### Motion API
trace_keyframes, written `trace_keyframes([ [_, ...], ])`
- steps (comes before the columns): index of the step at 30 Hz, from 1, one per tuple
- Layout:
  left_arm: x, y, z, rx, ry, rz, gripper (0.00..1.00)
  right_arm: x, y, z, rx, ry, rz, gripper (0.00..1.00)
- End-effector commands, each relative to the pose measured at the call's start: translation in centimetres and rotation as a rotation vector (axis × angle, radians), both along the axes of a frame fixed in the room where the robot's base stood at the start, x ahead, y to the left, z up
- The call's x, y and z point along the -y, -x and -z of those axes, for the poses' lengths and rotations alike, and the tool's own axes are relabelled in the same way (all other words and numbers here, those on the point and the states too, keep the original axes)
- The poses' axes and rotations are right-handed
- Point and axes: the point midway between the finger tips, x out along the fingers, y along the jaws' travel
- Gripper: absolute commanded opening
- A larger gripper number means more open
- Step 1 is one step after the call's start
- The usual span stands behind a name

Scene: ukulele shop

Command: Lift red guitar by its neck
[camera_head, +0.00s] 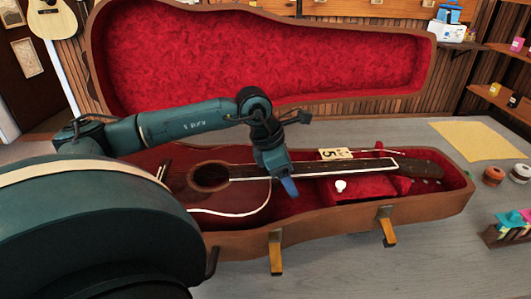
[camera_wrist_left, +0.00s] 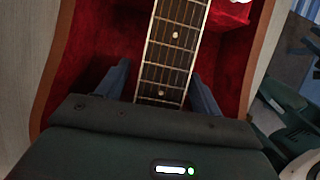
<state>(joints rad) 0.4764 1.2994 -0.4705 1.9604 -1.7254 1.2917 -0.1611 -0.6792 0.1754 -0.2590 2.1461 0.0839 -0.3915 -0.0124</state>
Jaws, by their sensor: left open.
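The red guitar (camera_head: 228,192) lies face up in an open case (camera_head: 340,222) lined with red plush. Its dark neck points right, with the headstock (camera_head: 424,170) at the case's right end. My left gripper (camera_head: 287,186) is low over the neck, close to where it meets the body. In the left wrist view the fretted neck (camera_wrist_left: 172,50) runs between the two spread fingers of my left gripper (camera_wrist_left: 166,92), with a finger on each side. The gripper is open, and whether a finger touches the neck I cannot tell. My right gripper is not in view.
The case lid (camera_head: 250,60) stands open behind the guitar. Two latches (camera_head: 276,252) hang at the case's front. A numbered tag (camera_head: 335,154) and a white knob (camera_head: 340,186) are near the neck. Yellow paper (camera_head: 478,141) and small round tins (camera_head: 493,176) are on the grey table at right.

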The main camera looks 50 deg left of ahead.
Motion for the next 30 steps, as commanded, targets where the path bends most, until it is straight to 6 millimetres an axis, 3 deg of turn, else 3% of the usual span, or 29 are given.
trace_keyframes([
  [4, -0.01, 0.01, 0.01, 0.0, 0.0, 0.0, 0.65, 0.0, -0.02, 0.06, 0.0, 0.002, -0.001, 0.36],
  [27, 0.0, 0.03, -0.04, -0.001, 0.0, 0.0, 0.02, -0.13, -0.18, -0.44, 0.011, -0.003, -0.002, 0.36],
  [30, 0.0, 0.03, -0.04, -0.001, 0.0, 0.0, 0.0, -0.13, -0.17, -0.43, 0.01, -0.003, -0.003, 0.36],
])
